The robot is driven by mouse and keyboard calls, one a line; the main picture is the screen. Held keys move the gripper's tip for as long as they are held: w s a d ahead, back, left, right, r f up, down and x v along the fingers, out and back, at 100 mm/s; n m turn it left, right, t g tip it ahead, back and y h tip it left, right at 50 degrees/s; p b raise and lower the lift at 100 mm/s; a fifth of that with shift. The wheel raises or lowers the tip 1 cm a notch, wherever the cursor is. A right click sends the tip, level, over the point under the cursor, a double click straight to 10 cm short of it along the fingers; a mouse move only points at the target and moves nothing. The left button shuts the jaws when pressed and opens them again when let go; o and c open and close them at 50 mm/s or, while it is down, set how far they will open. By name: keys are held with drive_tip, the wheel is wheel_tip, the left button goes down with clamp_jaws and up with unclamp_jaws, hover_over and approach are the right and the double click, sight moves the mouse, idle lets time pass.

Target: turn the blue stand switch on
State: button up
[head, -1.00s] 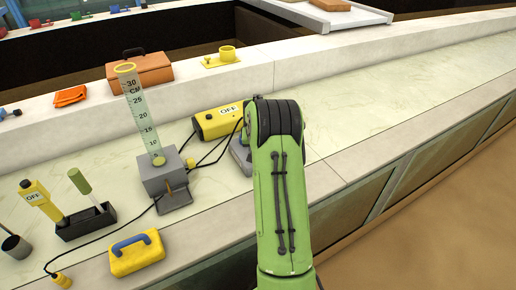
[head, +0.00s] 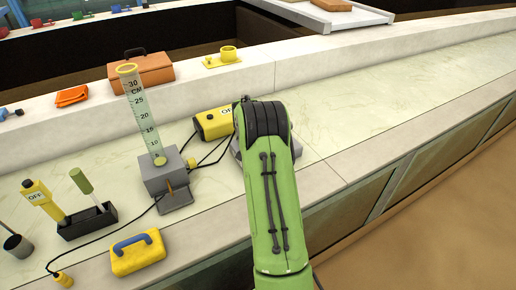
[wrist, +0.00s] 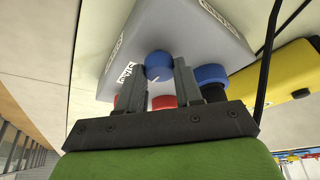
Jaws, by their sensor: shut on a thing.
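A grey box (wrist: 190,30) with blue knobs, red parts and small black-and-white labels fills the upper wrist view. My gripper (wrist: 158,66) has one finger on each side of a round blue knob (wrist: 158,64) on this box, shut on it. A pale mark shows at the knob's lower edge. A second blue knob (wrist: 211,74) sits to the right, beside my right finger. The label wording is too slanted to read surely. In the head view my green arm hides the gripper, the knobs and most of the grey box (head: 236,150).
A yellow OFF box (head: 213,123) with black cables stands just left of my arm. A measuring cylinder on a grey base (head: 162,180), a yellow case (head: 138,254) and a black holder (head: 88,222) stand farther left. The pale surface to the right is clear.

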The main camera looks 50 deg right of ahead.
drive_tip(key=o, duration=1)
drive_tip(key=shift+o, duration=0.2)
drive_tip(key=shift+r, duration=0.1)
drive_tip(key=p+v, duration=0.3)
drive_tip(key=v, duration=1.2)
drive_tip(key=shift+r, duration=0.25)
drive_tip(key=shift+s+a+r, duration=0.1)
drive_tip(key=shift+a, duration=0.05)
